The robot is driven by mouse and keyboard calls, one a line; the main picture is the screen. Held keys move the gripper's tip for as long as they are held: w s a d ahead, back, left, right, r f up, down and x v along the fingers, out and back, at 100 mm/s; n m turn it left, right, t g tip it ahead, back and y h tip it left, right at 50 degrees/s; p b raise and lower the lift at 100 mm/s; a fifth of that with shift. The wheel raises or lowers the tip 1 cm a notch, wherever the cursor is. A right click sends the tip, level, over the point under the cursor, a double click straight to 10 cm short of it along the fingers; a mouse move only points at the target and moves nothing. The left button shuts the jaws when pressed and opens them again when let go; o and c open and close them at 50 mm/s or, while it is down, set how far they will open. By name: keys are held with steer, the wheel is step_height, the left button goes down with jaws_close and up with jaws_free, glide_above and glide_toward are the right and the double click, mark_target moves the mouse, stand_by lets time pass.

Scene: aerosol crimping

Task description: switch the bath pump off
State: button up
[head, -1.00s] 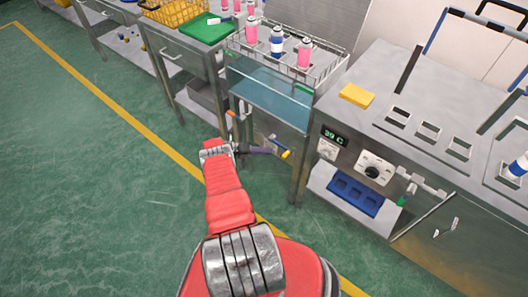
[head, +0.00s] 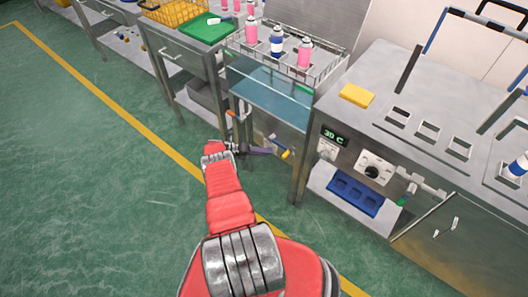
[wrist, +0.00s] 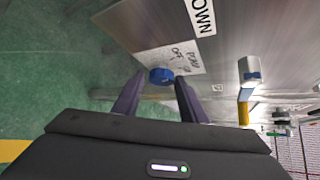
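The pump knob (wrist: 160,75) is a small blue knob in the wrist view. It sits on a white label (wrist: 172,57) with handwriting that seems to read PUMP and OFF, on a grey metal panel. My gripper (wrist: 157,93) is open and empty, with one dark finger on each side of the knob in the picture. I cannot tell whether the fingers touch it. In the head view my gripper (head: 262,150) is at the front of the water bath (head: 270,98), low under its tank. The knob is not clearly visible there.
A yellow-handled valve (wrist: 246,95) is right of the knob; another panel label (wrist: 203,17) is above. Pink and blue cans (head: 276,42) stand over the bath. A bench with a temperature display (head: 335,136) and a blue tray (head: 355,194) is at right. Green floor is free at left.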

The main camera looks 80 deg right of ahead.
steer(key=shift+o, duration=1)
steer(key=shift+d+r, duration=0.1)
steer(key=shift+w, duration=0.15)
steer(key=v, duration=1.3)
steer(key=shift+w+a, duration=0.2)
steer(key=shift+w, duration=0.05)
steer(key=shift+r, duration=0.1)
